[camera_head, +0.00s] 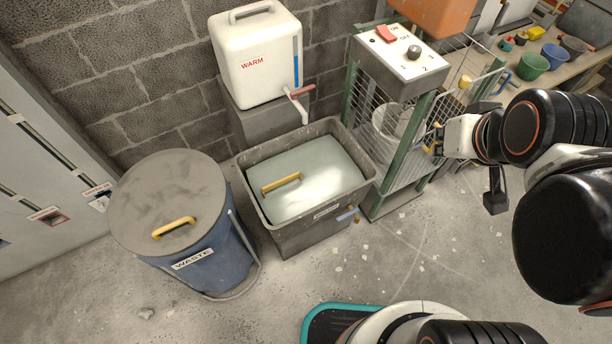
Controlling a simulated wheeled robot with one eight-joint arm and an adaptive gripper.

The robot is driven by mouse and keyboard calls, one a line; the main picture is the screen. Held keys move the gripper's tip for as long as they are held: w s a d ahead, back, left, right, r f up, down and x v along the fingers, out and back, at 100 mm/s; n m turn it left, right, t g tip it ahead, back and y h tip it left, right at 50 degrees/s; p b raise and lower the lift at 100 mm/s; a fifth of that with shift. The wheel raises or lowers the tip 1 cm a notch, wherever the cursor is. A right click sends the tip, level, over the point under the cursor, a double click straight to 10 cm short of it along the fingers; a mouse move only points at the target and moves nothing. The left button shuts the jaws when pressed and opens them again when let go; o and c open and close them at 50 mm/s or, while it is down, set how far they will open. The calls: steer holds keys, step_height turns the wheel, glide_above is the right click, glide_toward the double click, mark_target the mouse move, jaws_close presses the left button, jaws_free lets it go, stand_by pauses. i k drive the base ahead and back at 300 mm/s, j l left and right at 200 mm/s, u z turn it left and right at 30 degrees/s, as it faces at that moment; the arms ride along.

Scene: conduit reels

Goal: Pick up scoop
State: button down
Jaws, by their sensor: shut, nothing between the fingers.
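I cannot clearly make out a scoop in this view. A yellow bar-shaped handle (281,183) lies on the pale, smooth surface inside a dark grey tub (246,170); I cannot tell whether it belongs to a scoop or to a lid. My gripper (434,141) is at the right, in front of the wire-mesh cage, well apart from the tub. It is shut and empty, and small in this view.
A blue waste bin (210,268) with a grey lid stands left of the tub. A white tank marked WARM (257,60) with a tap stands behind it. A wire-mesh machine (409,88) stands right. A bench with buckets (533,67) is beyond. The floor before the tub is clear.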

mark_target(511, 82)
steer(key=i+l+z, duration=0.15)
steer(key=i+l, duration=0.3)
steer(key=i+l+z, duration=0.2)
steer(key=i+l, duration=0.2)
steer(key=i+l+z, duration=0.15)
steer(key=i+l, duration=0.15)
steer(key=i, duration=0.25)
steer(key=i+l+z, duration=0.15)
steer(key=i, duration=0.35)
steer(key=l, duration=0.1)
